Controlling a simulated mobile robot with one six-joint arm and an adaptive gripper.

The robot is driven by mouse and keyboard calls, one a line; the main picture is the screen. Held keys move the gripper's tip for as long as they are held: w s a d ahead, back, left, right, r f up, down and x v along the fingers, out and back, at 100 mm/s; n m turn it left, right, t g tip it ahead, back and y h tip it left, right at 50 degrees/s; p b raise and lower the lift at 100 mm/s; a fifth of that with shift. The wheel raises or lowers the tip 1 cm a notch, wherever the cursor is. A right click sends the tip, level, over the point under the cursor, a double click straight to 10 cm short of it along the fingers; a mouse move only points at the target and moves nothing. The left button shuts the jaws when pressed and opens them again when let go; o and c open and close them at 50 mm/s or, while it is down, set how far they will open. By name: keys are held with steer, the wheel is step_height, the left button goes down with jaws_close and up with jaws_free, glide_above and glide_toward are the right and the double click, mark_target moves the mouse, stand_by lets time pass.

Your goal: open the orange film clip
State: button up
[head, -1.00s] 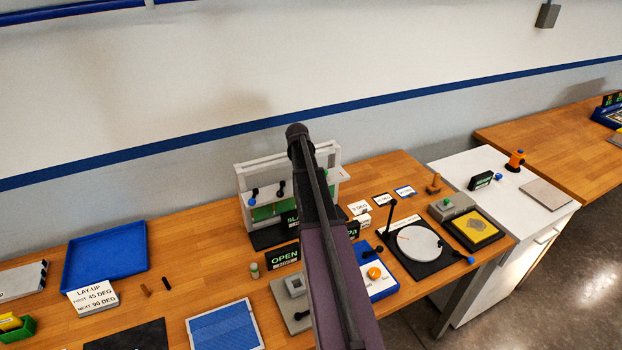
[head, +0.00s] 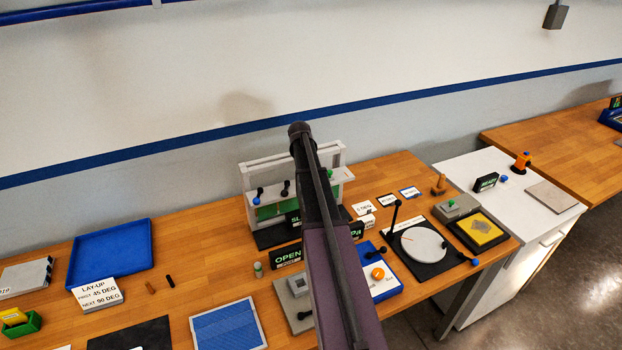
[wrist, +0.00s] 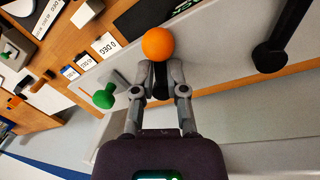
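The orange film clip shows in the wrist view as a round orange knob (wrist: 158,43) just beyond my fingertips. My gripper (wrist: 160,72) has its fingers drawn together, with a dark strip between them. The whole knob is in plain sight, not between the fingers. I cannot tell whether the tips touch it. In the head view my arm hides the gripper and the orange clip.
The green knob (wrist: 103,98) is close to the left of my fingers in the wrist view. A black lever (wrist: 270,55) stands to the right. An OPEN sign (head: 287,257) and a round white dial (head: 424,244) are on the bench. The blue tray (head: 110,250) is at left.

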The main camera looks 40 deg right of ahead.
steer(key=shift+o, duration=0.4)
